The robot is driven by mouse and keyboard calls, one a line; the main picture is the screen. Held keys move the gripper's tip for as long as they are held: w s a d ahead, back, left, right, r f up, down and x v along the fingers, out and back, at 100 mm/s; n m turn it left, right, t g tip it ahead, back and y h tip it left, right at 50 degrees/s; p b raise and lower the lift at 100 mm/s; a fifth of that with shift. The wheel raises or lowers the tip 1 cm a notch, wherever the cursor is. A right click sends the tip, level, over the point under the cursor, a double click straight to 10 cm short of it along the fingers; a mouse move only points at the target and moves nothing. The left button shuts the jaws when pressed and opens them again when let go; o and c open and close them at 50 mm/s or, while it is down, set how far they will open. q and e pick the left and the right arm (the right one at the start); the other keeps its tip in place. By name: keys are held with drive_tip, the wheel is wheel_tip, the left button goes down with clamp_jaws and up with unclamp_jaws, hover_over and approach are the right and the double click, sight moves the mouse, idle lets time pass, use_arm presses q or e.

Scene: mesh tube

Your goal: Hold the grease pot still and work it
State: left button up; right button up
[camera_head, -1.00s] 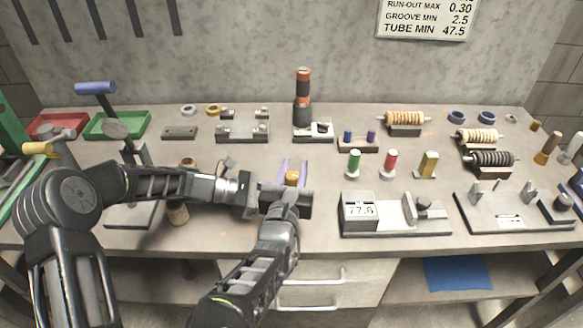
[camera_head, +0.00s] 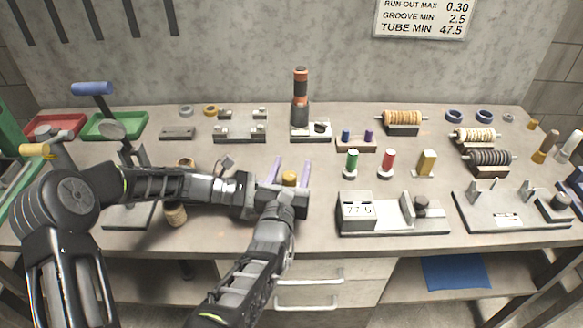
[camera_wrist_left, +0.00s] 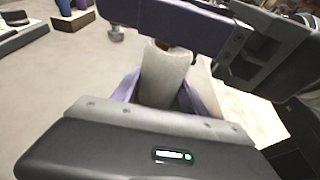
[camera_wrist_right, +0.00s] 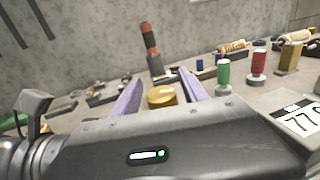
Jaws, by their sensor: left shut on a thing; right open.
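The grease pot shows in the left wrist view as a pale grey cylinder (camera_wrist_left: 165,72) standing between the purple fingers of my left gripper (camera_wrist_left: 170,92), which is shut on its body. Its brass-coloured cap (camera_wrist_right: 162,97) shows in the right wrist view between the spread purple fingers of my right gripper (camera_wrist_right: 162,90). In the head view the cap (camera_head: 289,178) sits between the right gripper's fingers (camera_head: 288,172), which are open around it with a gap. The left gripper's fingers and the pot's lower body are hidden in the head view.
A gauge with a display (camera_head: 358,212) stands just right of the grippers. Green (camera_head: 351,162), red (camera_head: 387,163) and yellow (camera_head: 426,163) pieces stand behind it. A dark and orange column (camera_head: 300,100) stands further back. A metal fixture (camera_head: 240,132) is at back left.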

drive_tip(key=shift+d+f, duration=0.1)
drive_tip(key=shift+d, duration=0.05)
drive_tip(key=shift+d+f+n+y, duration=0.15)
drive_tip(key=shift+f+n+y, duration=0.1)
drive_tip(key=shift+n+y, duration=0.2)
